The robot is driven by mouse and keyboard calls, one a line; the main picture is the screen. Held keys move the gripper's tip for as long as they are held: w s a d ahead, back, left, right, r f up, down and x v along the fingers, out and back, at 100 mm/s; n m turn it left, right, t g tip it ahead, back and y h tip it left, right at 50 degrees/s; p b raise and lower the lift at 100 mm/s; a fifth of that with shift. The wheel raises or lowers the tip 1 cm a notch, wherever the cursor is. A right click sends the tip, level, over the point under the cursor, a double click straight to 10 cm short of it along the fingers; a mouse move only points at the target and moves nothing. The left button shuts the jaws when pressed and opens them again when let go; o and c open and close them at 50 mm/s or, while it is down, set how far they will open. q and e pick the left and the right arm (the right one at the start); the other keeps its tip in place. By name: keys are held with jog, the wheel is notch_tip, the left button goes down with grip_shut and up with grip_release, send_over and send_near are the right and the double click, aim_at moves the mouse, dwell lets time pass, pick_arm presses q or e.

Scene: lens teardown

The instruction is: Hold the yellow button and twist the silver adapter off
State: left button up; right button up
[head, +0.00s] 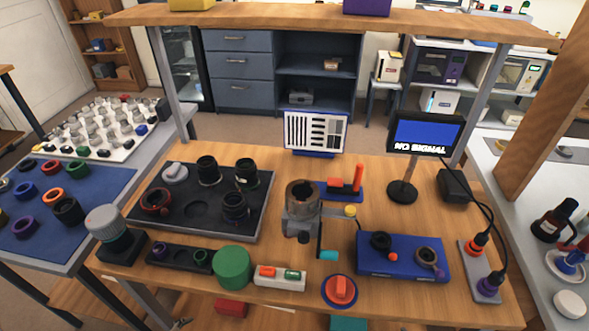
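A small yellow disc-shaped button (351,211) sits just right of a grey stand (299,222) near the middle of the workbench. The stand carries an upright hollow cylinder (302,193) with a dark brownish inside. I cannot tell from here whether its grey rim is the silver adapter. A ring with a greyish rim (427,255) lies on the blue box at the right. Neither of my grippers is in view.
The wooden workbench (330,170) holds a black tray (205,222) of lens parts, a green cylinder (233,268), a blue box (375,266), an orange-topped blue disc (340,291) and a "NO SIGNAL" monitor (425,134). Cables run along the right side. A shelf (300,17) spans above the back.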

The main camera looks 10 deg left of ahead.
pick_arm(q)
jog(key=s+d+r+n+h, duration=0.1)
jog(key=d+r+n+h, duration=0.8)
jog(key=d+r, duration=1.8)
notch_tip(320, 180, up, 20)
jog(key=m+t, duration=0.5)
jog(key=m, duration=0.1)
send_over(293, 199)
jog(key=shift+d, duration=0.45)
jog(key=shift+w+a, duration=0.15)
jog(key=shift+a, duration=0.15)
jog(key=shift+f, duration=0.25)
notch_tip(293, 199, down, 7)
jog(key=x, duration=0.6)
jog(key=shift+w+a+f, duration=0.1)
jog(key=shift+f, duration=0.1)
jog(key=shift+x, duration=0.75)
